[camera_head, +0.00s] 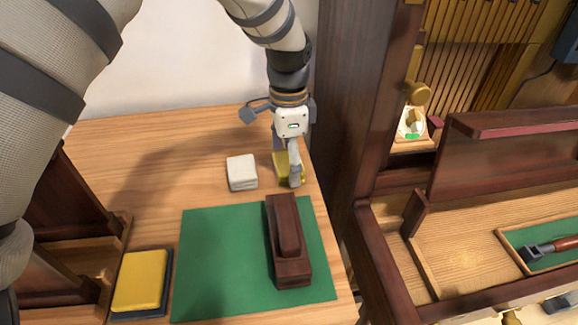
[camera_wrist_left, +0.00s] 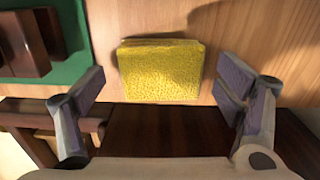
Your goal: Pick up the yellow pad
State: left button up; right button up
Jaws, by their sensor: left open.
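The small yellow pad (camera_head: 279,167) lies near the right edge of the wooden table, partly hidden behind my left gripper (camera_head: 291,176) in the head view. In the left wrist view the yellow pad (camera_wrist_left: 160,75) is a rough-textured block on the wood. It shows between the two spread fingers of my left gripper (camera_wrist_left: 166,84), with a gap on each side. The gripper is open and holds nothing. My right gripper does not show.
A white pad stack (camera_head: 242,173) lies just left of the yellow pad. A dark wooden block (camera_head: 290,245) stands on a green mat (camera_head: 215,260). A dark wooden post (camera_head: 350,110) rises beside the table's right edge.

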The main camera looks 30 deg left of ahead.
pick_arm(q)
jog(key=shift+r, duration=0.1)
jog(key=c, duration=1)
jog(key=shift+r, duration=0.15)
notch_tip(320, 180, up, 3)
jog(key=shift+w+f, duration=0.1)
jog(key=shift+f, duration=0.05)
jog(key=s+d+r, duration=0.2)
jog(key=d+r, duration=0.1)
jog(key=d, duration=0.1)
jog(key=s+d+r+p, duration=0.1)
jog(key=s+d+r, duration=0.2)
jog(key=d, duration=0.1)
jog(key=s+d+r+p, duration=0.1)
jog(key=s+d+r, duration=0.1)
jog(key=d+r, duration=0.2)
jog(key=shift+s, duration=0.25)
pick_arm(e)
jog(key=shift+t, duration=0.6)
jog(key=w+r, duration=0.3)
